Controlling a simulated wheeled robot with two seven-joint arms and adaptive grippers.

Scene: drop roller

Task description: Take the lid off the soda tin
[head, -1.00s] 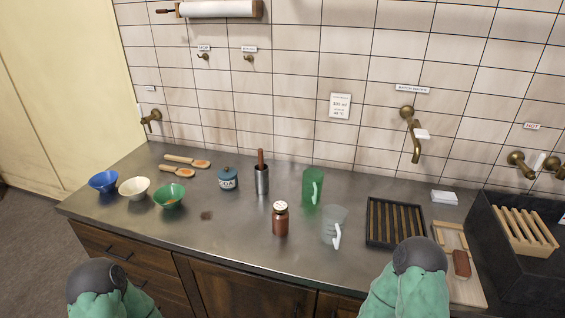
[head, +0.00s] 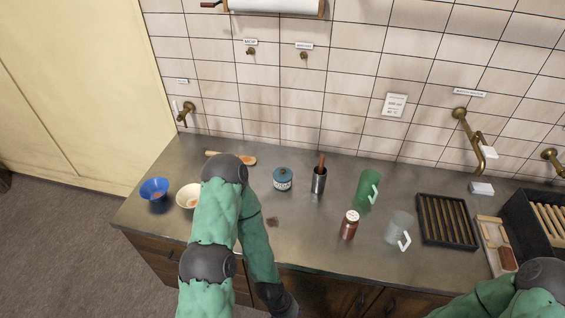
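The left gripper is not visible beyond that dark wrist end. My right arm shows only at the bottom right corner, and its gripper is out of view. Neither visible arm part touches the tin.
A green jug (head: 366,190), brown jar (head: 349,226) and clear jug (head: 397,230) stand further right. Blue (head: 154,190) and cream (head: 187,196) bowls are left. Counter before the tin is mostly clear.

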